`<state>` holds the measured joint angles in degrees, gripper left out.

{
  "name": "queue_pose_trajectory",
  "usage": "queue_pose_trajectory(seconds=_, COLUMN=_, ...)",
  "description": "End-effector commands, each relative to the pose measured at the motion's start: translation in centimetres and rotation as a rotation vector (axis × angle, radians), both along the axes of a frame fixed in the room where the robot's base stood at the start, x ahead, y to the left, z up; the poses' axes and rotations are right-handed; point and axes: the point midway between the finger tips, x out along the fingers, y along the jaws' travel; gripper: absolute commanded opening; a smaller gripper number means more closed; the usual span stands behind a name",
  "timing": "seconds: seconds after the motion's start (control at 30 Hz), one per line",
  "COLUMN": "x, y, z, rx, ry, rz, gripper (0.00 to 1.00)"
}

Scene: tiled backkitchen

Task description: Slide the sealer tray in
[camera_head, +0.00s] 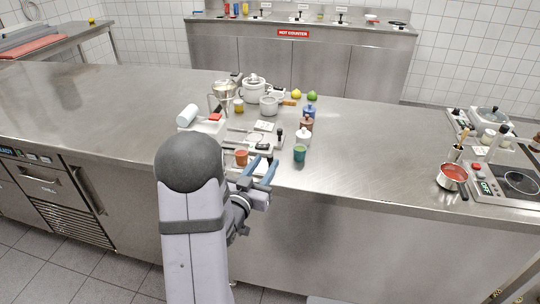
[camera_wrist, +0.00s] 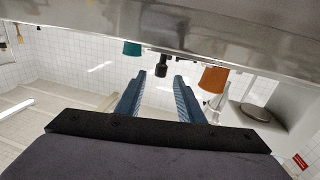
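The low pale-and-metal appliance (camera_head: 262,144) that seems to be the sealer stands on the counter just beyond my gripper; I cannot clearly make out its tray, as my arm and fingers cover its near side. My gripper (camera_head: 264,170) is at the counter's front edge, its two blue fingers apart. In the wrist view, where the counter appears at the top, my gripper (camera_wrist: 160,78) is open and empty. A black knob or handle (camera_wrist: 161,62) lies just past the fingertips, in line with the gap.
An orange cup (camera_head: 241,157) and a teal cup (camera_head: 299,154) stand close on either side of my gripper. Bottles (camera_head: 306,126), pots (camera_head: 269,105) and a white roll (camera_head: 187,115) stand behind. A red-filled saucepan (camera_head: 453,174) is far right. The counter between is clear.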

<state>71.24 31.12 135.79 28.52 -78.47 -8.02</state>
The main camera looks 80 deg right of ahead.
Motion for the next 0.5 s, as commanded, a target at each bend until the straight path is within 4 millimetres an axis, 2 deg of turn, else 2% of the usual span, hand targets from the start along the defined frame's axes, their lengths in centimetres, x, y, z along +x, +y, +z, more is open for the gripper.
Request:
queue_pose_trajectory(seconds=0.23, x=-0.5, y=-3.1, z=0.2, rx=-0.001, ry=-0.001, rz=-0.002, gripper=0.35)
queue_pose_trajectory(seconds=0.5, x=-0.7, y=-4.6, z=0.0, rx=0.000, ry=0.000, rz=0.001, gripper=0.35)
